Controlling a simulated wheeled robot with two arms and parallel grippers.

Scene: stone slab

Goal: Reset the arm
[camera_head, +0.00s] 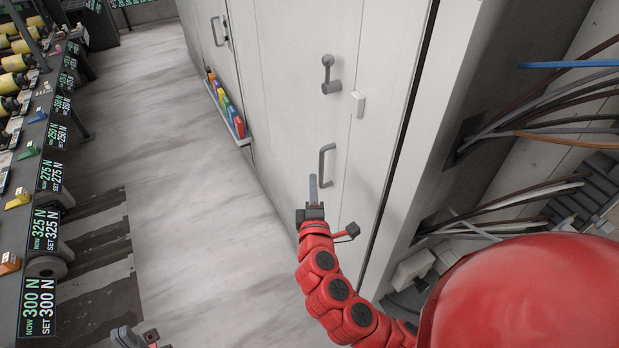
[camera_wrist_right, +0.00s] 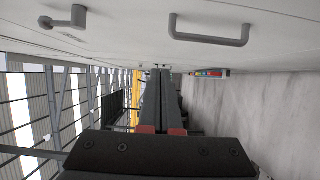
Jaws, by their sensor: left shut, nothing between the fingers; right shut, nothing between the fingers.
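My right arm (camera_head: 340,292) is red and jointed, and reaches up from the lower right in front of a pale cabinet. Its gripper (camera_head: 313,178) is shut and empty, with the grey fingers upright just left of a cabinet handle. In the right wrist view the two dark fingers (camera_wrist_right: 162,73) lie together with nothing between them. My left gripper (camera_head: 130,338) shows only in part at the bottom edge, grey with a bit of red; it is shut with nothing seen in it.
The tall cabinet (camera_head: 285,75) carries a D-shaped handle (camera_head: 327,165) and a lever handle (camera_head: 329,75). A ledge holds colored items (camera_head: 225,105). Cables (camera_head: 540,115) hang at the right. A machine row with displays (camera_head: 45,230) stands left; the grey floor (camera_head: 180,220) between is clear.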

